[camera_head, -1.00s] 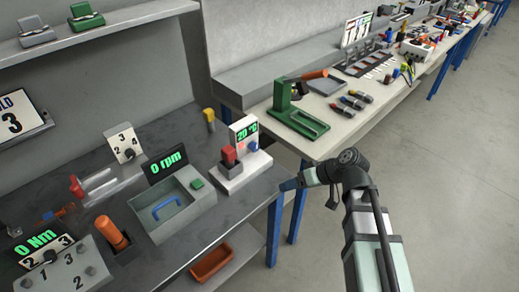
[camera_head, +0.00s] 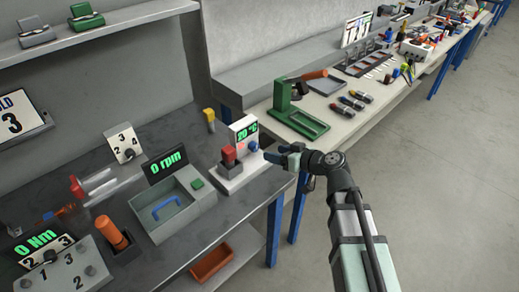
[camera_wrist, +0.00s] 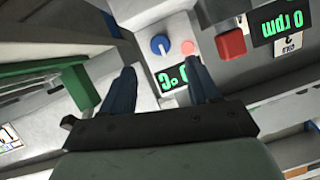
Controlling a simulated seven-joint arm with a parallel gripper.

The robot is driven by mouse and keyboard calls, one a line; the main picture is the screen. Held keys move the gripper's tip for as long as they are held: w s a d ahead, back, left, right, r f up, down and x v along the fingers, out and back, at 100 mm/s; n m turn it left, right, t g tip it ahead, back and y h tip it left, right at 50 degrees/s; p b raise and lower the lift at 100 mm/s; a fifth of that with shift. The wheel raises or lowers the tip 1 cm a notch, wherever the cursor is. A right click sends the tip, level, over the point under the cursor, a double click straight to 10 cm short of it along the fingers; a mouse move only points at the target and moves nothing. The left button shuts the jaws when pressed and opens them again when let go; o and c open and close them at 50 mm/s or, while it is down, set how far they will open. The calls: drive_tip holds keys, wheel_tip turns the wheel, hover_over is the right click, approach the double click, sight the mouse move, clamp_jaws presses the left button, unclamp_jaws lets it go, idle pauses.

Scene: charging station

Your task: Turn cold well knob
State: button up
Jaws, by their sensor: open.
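The white unit (camera_head: 235,182) with the green 20 °C display (camera_head: 246,132) stands at the right end of the dark bench. Its blue knob (camera_head: 253,146), the likely cold well knob, is below the display; it also shows in the wrist view (camera_wrist: 160,44). A pale red knob (camera_wrist: 187,47) sits beside it. My gripper (camera_head: 275,153) is open and empty just right of the blue knob, apart from it. In the wrist view, the blue knob lies beyond the gap between my fingertips (camera_wrist: 162,68).
A red-topped block (camera_head: 228,154) stands at the unit's front left. Left of it is a grey basin (camera_head: 178,212) with a 0 rpm display. A green press frame (camera_head: 297,117) stands on the pale bench behind. Open floor lies to the right.

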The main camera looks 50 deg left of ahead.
sight(257, 149)
drive_tip(key=x, duration=0.8)
drive_tip(key=shift+a+f, duration=0.1)
drive_tip(key=shift+a, duration=0.2)
drive_tip(key=shift+c, duration=0.2)
drive_tip(key=c, duration=1)
drive_tip(key=shift+w+m+g, duration=0.15)
drive_tip(key=shift+m+g, duration=0.75)
drive_tip(key=shift+m, duration=0.3)
drive_tip(key=m, duration=0.1)
drive_tip(key=m+g, duration=0.1)
drive_tip(key=shift+w+f+m+y, duration=0.1)
drive_tip(key=shift+f+m+y, duration=0.05)
drive_tip(key=shift+m+y, duration=0.2)
drive_tip(key=m+g+y, duration=0.1)
drive_tip(key=m, duration=0.1)
drive_tip(key=m+g+y, duration=0.1)
drive_tip(key=m, duration=0.2)
drive_tip(key=shift+f+g, duration=0.15)
drive_tip(key=shift+g, duration=0.15)
